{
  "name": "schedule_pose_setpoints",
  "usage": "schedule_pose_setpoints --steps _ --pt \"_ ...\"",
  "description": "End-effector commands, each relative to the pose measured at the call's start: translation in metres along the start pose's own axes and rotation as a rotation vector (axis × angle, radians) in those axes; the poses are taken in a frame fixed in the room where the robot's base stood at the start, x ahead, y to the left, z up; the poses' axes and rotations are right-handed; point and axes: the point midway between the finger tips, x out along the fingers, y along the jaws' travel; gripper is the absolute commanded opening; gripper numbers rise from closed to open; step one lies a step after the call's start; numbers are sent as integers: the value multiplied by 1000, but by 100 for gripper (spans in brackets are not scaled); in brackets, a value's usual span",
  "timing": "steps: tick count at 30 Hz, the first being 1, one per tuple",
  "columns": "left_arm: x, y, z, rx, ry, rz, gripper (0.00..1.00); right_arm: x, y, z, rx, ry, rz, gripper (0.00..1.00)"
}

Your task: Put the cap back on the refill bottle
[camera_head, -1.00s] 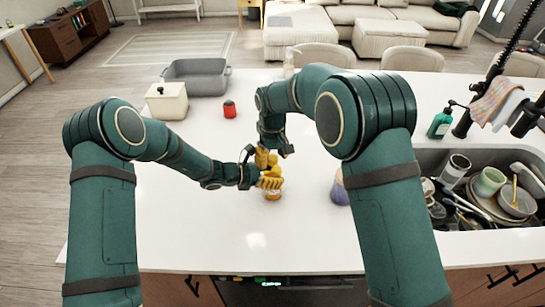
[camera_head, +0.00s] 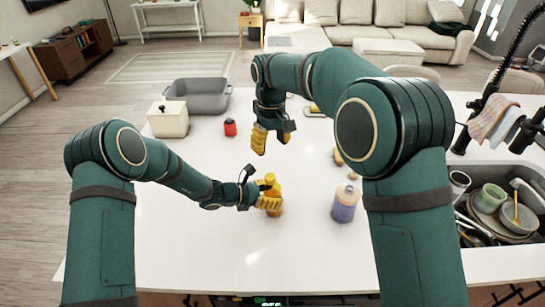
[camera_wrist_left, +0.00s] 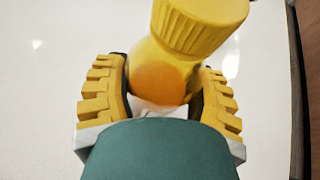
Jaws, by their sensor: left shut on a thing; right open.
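The refill bottle (camera_head: 275,212) is an orange bottle standing upright on the white counter, with a yellow cap (camera_head: 270,180) on its top. My left gripper (camera_head: 268,203) is shut on the bottle from the left, below the cap. In the left wrist view the ribbed yellow cap (camera_wrist_left: 200,25) sits on the orange bottle body (camera_wrist_left: 158,80) between the gripper's fingers (camera_wrist_left: 160,90). How tightly the cap is seated cannot be told. My right gripper (camera_head: 259,140) is open and empty, behind the bottle and clear of it.
A red container (camera_head: 230,127), a cream box (camera_head: 168,119) and a grey tub (camera_head: 199,101) are at the back left. The sink (camera_head: 463,183) with dishes is at the right. The front counter is clear.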

Motion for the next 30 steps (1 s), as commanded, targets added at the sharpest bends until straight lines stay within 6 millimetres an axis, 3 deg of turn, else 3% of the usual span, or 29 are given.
schedule_pose_setpoints --steps 7,8,10,22,26,30 --pt "0 1 4 7 -7 1 0 1 2 1 4 -3 2 56" --pt "0 1 4 8 -7 1 69 1 2 1 4 -3 3 56" --pt "0 1 5 8 -8 1 93 1 3 1 5 -3 3 56" --pt "-3 2 6 10 -9 2 96 2 3 1 6 -3 4 56" --pt "-19 3 5 10 -8 4 96 2 3 1 6 -3 4 56" --pt "-47 3 5 9 -9 5 96 2 3 1 6 -4 4 56"
